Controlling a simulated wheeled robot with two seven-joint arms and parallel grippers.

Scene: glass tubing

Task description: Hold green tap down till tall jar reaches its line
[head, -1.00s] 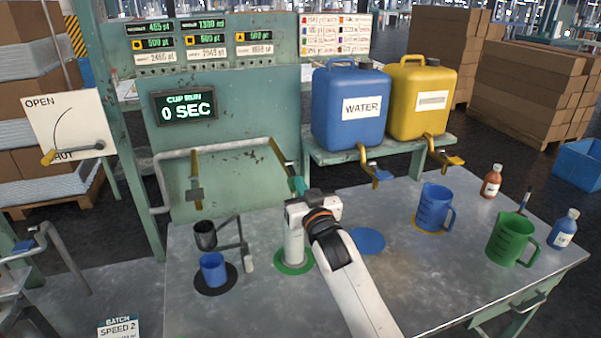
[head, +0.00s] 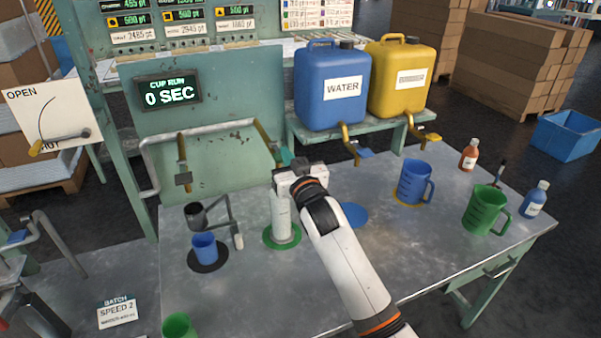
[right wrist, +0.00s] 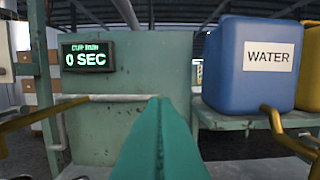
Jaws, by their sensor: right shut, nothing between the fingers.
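The tall jar (head: 281,217), pale and narrow, stands upright on a green disc (head: 270,240) below the gripper. Its line and fill level cannot be made out. My left gripper is out of view.
A blue cup (head: 204,247) stands on a black disc at left. A blue jug (head: 414,183) and a green jug (head: 484,210) stand at right near small bottles. A green cup (head: 179,326) shows at the bottom edge. The display (head: 167,92) reads 0 SEC.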

